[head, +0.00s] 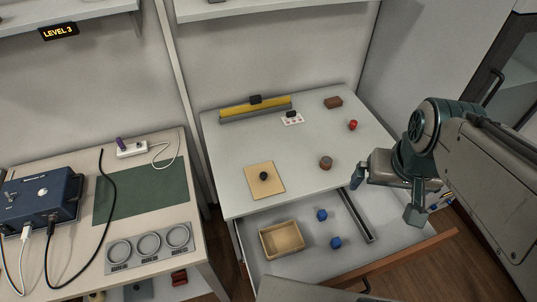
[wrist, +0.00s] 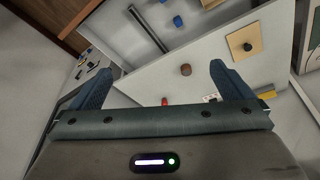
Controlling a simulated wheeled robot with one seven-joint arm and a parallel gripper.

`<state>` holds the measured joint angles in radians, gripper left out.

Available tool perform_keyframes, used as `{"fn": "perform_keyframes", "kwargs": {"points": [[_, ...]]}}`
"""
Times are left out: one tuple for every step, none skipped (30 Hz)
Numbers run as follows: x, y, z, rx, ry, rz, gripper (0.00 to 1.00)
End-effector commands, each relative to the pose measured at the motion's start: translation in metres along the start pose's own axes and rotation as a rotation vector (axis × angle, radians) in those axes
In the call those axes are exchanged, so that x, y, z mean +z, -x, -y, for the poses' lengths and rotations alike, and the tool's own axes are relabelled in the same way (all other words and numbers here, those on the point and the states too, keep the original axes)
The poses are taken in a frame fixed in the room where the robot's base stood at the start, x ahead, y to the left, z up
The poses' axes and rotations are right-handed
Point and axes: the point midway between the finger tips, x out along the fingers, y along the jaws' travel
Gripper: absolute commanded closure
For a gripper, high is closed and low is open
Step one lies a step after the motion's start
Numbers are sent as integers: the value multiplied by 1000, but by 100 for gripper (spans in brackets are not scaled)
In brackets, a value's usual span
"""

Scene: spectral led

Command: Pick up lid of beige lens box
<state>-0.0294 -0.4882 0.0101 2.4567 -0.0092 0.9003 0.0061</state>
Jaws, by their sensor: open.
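The lid (head: 252,172) is a flat beige square with a black round knob (head: 264,176). It lies on the grey tabletop near its front left edge, and it also shows in the wrist view (wrist: 239,37) at the upper right. The open beige box (head: 282,240) stands in the pulled-out drawer below and in front of the lid. My gripper (head: 387,198) is open and empty, with its fingers pointing down. It is at the right of the table, well apart from the lid; its fingertips frame the lower middle of the wrist view (wrist: 161,72).
A brown cylinder (head: 326,163) stands between my gripper and the lid. A red piece (head: 352,125), brown block (head: 333,102) and yellow bar (head: 255,106) lie farther back. Two blue pieces (head: 322,214) (head: 335,242) are in the drawer. The tabletop around the lid is clear.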

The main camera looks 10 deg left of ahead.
Motion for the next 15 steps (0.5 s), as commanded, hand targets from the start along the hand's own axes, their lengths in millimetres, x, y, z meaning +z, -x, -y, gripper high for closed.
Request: {"fn": "perform_keyframes", "kwargs": {"points": [[-11, -5, 6, -1, 22, 17, 0], [-19, -8, 11, -2, 39, 26, 0], [-29, -12, 19, -4, 66, 38, 0], [-37, -16, 26, -6, 86, 48, 0], [-45, -20, 34, -8, 108, 58, 0], [-55, -26, 45, -11, 136, 71, 0], [-62, -31, 54, -13, 157, 80, 0], [-69, -36, 63, -16, 178, 89, 0], [-78, -44, 75, -20, 205, 101, 0], [-84, -50, 85, -23, 224, 111, 0], [-90, -56, 94, -25, 243, 120, 0], [-97, -64, 108, -29, 268, 132, 0], [-102, -71, 117, -32, 286, 140, 0], [-106, -78, 128, -34, 305, 149, 0], [-111, -88, 142, -39, 329, 162, 0]]}}
